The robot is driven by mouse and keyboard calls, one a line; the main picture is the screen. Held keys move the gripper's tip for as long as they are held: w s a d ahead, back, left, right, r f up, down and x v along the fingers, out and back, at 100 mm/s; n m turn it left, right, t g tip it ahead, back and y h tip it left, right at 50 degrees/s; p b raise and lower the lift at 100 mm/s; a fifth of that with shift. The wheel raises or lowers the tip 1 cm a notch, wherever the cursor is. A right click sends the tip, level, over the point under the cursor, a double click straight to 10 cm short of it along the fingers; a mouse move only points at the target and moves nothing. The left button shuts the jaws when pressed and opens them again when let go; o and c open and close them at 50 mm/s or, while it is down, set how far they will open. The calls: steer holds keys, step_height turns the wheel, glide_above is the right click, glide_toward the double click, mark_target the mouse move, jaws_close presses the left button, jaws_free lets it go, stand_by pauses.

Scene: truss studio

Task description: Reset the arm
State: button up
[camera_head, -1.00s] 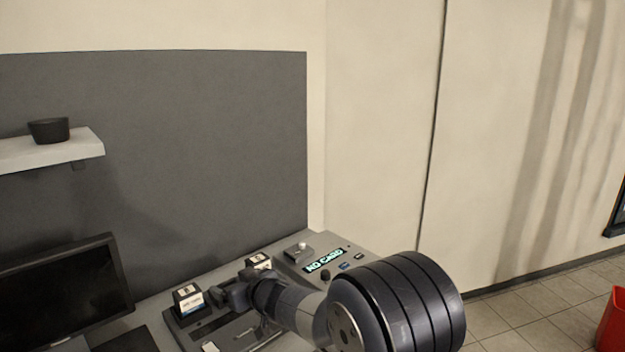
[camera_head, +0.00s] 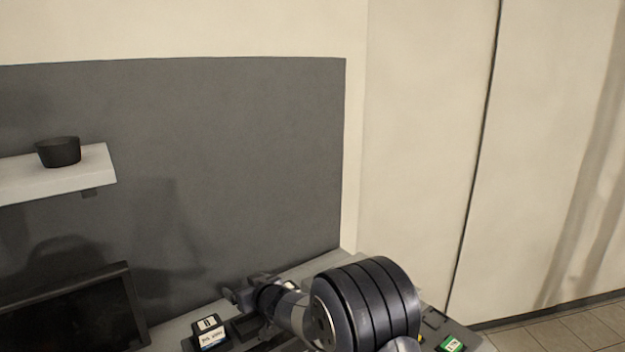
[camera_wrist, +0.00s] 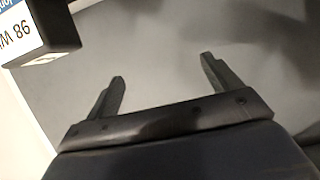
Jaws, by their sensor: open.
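My gripper (camera_head: 238,296) is raised above the desk, in front of the grey panel. In the wrist view its two fingers (camera_wrist: 163,70) stand wide apart with nothing between them. My dark ribbed arm link hides much of the desk behind it. A black cartridge with a white and blue label (camera_head: 210,333) stands on the desk below and left of my gripper. A dark labelled block (camera_wrist: 40,45) shows at the upper left of the wrist view, apart from the fingers.
A monitor (camera_head: 75,315) stands at the lower left. A pale shelf (camera_head: 95,170) holds a dark bowl (camera_head: 59,152). A small green-and-white item (camera_head: 450,344) lies at the lower right. The air in front of the grey panel (camera_head: 240,150) is clear.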

steer(key=shift+s+f, duration=0.1)
steer(key=shift+f, duration=1.9)
